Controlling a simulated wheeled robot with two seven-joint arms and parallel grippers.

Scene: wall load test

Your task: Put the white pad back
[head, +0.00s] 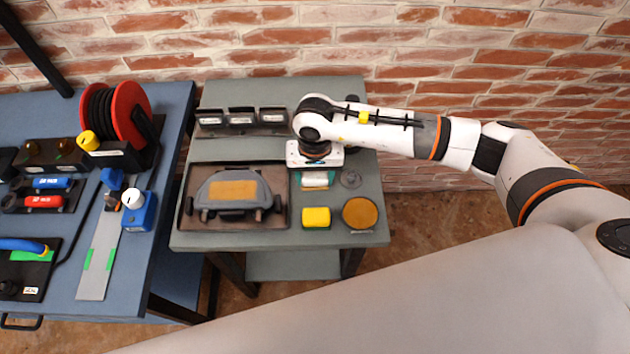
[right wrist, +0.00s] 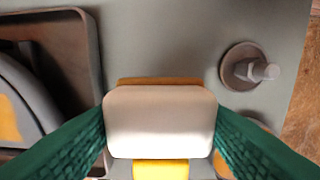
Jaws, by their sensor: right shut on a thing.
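The white pad (right wrist: 160,122) is a rounded block between the two green fingers of my right gripper (right wrist: 160,128). In the head view the pad (head: 315,180) shows below my wrist, between the fingers, over the right part of the grey-green table. A brown-orange strip (right wrist: 160,81) shows along the pad's far edge; I cannot tell whether it belongs to the pad or lies under it. How high the pad is above the table is unclear. My left gripper is not in view.
A yellow block (head: 316,217) and a round orange disc (head: 360,213) are close in front. A metal peg on a round base (right wrist: 250,68) is to the right. A dark tray (head: 283,222) holding a grey part is to the left. A blue bench (head: 180,115) is farther left.

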